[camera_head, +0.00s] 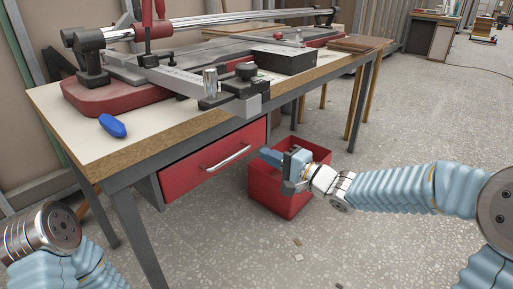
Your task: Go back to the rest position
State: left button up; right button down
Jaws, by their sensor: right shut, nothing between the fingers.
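My right gripper (284,161) reaches in from the right, shut and empty, in front of and partly over the red bin (281,201) on the floor. Its fingers look dark against the bin's far rim. I cannot tell whether it touches the bin. My left arm shows at the lower left, bent, and its gripper is not in view.
A workbench (120,167) with a red drawer (212,163) stands on the left and middle. It bears a red and grey cutting machine (215,85) and a blue object (112,126) near its left end. Open speckled floor (420,130) lies to the right.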

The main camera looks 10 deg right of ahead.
jog(key=s+f+n+g+h+p, duration=0.1)
jog(key=s+f+g+h+p, duration=0.15)
jog(key=f, duration=1.05)
jog(key=s+f+n+g+h+p, duration=0.1)
jog(key=s+f+g+h+p, duration=0.2)
jog(key=f, duration=1)
jog(key=s+f+n+g+h, duration=0.1)
jog(key=s+f+n+g, duration=0.2)
jog(key=s+f, duration=0.4)
jog(key=s+f+n+g+h, duration=0.1)
jog(key=s+f+n+g, duration=0.2)
jog(key=s+f, duration=0.4)
jog(key=s+g, duration=0.1)
jog(key=s, duration=0.5)
jog(key=shift+s+a+p, duration=0.2)
jog(key=shift+s+p, duration=0.05)
jog(key=shift+p, duration=0.1)
jog(key=shift+w+r, duration=0.1)
